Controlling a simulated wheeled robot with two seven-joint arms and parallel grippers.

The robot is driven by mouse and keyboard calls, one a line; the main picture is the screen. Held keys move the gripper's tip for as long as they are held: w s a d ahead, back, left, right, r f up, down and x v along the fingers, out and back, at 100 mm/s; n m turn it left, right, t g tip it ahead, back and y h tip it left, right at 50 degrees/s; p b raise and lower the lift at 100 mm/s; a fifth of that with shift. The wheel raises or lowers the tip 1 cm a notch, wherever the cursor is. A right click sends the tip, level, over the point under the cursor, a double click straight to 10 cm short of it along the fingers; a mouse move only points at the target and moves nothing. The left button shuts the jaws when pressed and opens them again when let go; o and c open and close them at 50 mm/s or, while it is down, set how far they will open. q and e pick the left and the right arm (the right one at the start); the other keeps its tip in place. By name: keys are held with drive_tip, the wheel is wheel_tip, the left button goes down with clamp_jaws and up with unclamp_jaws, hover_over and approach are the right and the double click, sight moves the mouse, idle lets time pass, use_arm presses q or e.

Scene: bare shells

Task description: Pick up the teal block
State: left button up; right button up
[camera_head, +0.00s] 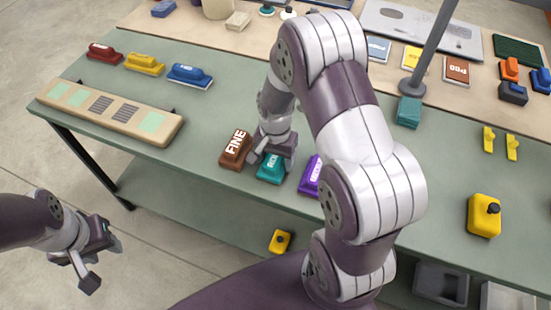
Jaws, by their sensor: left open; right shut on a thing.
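A teal block (269,172) with white lettering sits near the front edge of the green table, between a brown block (235,149) marked FINE and a purple block (311,176). My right gripper (272,160) points down over the teal block and is shut on it. The gripper hides part of its top, and I cannot tell whether it is lifted. Another plain teal block (409,111) lies farther back, by a pole base. My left gripper (76,269) is open and empty, off the table at lower left.
A beige tray (165,129) with green and striped patches lies at the left. Red (104,53), yellow (145,63) and blue (189,75) blocks stand behind it. A yellow block with a black knob (484,215) is at the right. My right arm hides the table's middle.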

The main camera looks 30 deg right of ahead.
drive_tip(key=r, duration=0.4)
drive_tip(key=shift+s+d+r, duration=0.1)
drive_tip(key=shift+d+r, duration=0.15)
drive_tip(key=shift+d, duration=0.05)
drive_tip(key=s+d+r, duration=0.4)
drive_tip(key=d, duration=0.1)
drive_tip(key=s+d+r, duration=0.2)
drive_tip(key=d, duration=0.1)
drive_tip(key=shift+s+b, duration=0.35)
drive_tip(key=shift+s+d+r, duration=0.25)
drive_tip(key=shift+o, duration=1)
drive_tip(key=shift+c, duration=0.2)
